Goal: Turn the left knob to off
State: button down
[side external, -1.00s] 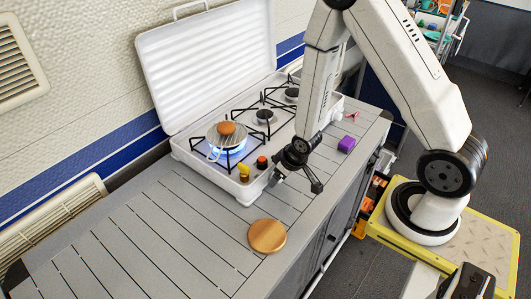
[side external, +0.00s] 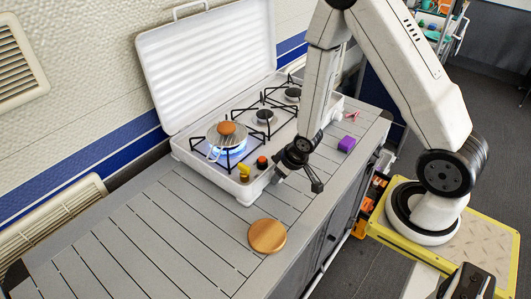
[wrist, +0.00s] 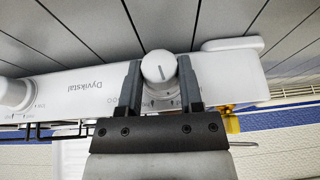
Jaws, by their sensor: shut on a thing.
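The white left knob (wrist: 158,66) with a dark pointer line is on the stove's front panel in the wrist view. The two dark fingers of my gripper (wrist: 160,86) are closed on either side of it. In the side view my gripper (side external: 281,174) is at the front face of the white stove (side external: 243,191) and hides the knob. A blue flame (side external: 226,150) burns at the left burner, under a small pot (side external: 229,139) with a brown top.
A second knob (wrist: 14,94) is at the wrist view's left. Yellow (side external: 244,173) and orange-red (side external: 262,162) pieces stand on the stove near my gripper. A round wooden board (side external: 267,236) and a purple block (side external: 346,144) are on the counter. The open lid (side external: 208,62) stands behind.

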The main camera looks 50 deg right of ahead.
jog(key=shift+d+m+y, duration=0.15)
jog(key=shift+m+y, duration=0.05)
jog(key=shift+y, duration=0.55)
jog(key=shift+d+m+y, duration=0.15)
jog(key=shift+m+y, duration=0.05)
jog(key=shift+y, duration=1.15)
jog(key=shift+d+f+m+y, duration=0.15)
jog(key=shift+m+y, duration=0.15)
jog(key=shift+y, duration=1)
jog(key=shift+c, duration=1.2)
grip_release()
jog(key=v, duration=0.7)
jog(key=shift+s+r, duration=0.2)
jog(key=shift+r, duration=0.1)
